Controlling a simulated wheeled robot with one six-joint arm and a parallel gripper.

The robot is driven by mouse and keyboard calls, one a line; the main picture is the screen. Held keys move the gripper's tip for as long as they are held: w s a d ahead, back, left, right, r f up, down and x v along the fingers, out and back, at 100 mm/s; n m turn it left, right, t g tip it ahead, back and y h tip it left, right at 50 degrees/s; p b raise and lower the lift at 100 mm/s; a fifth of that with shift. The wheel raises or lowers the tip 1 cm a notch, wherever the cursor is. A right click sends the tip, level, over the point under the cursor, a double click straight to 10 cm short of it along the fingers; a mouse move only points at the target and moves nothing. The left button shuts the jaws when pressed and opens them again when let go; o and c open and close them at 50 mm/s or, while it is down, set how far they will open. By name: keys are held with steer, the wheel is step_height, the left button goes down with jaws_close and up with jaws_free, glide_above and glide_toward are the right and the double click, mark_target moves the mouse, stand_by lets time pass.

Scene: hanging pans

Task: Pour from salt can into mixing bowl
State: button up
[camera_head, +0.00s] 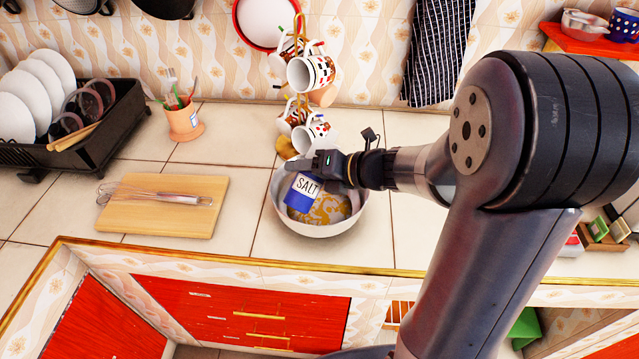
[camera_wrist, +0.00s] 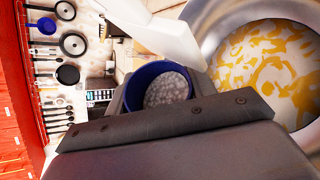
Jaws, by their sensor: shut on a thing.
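The salt can (camera_head: 302,188) is blue and white with a "SALT" label, tilted over the mixing bowl (camera_head: 347,229). My gripper (camera_head: 322,166) is shut on the salt can, above the bowl's left part. In the wrist view the can (camera_wrist: 158,70) shows its open blue rim with white grainy contents inside. The mixing bowl (camera_wrist: 212,22) appears beside it at the right, with a yellow and white pattern or contents inside. I cannot tell whether any salt is falling.
A mug tree with several mugs (camera_head: 312,72) stands just behind the bowl. A cutting board (camera_head: 150,215) with a whisk (camera_head: 170,198) lies to the left. A dish rack (camera_head: 100,130) and a utensil pot (camera_head: 185,122) stand farther back left. Counter between board and bowl is clear.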

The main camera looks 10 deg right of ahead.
steer(key=shift+f, duration=0.15)
steer(key=shift+r+m+g+y+p, duration=0.2)
steer(key=shift+m+g+y+p, duration=0.1)
steer(key=shift+m+y+p, duration=0.15)
steer(key=shift+w+m, duration=0.1)
steer(key=shift+m, duration=0.15)
steer(key=shift+d+f+m+y, duration=0.1)
steer(key=shift+f+m+y, duration=0.15)
steer(key=shift+m+y, duration=0.1)
steer(key=shift+f+b, duration=0.15)
steer(key=shift+b, duration=0.2)
stand_by(0.4)
steer(key=n, duration=0.1)
steer(key=r+n+h, duration=0.1)
steer(key=n+t+h, duration=0.1)
steer(key=shift+s+a+r, duration=0.25)
steer(key=shift+r, duration=0.1)
steer(key=shift+w, duration=0.1)
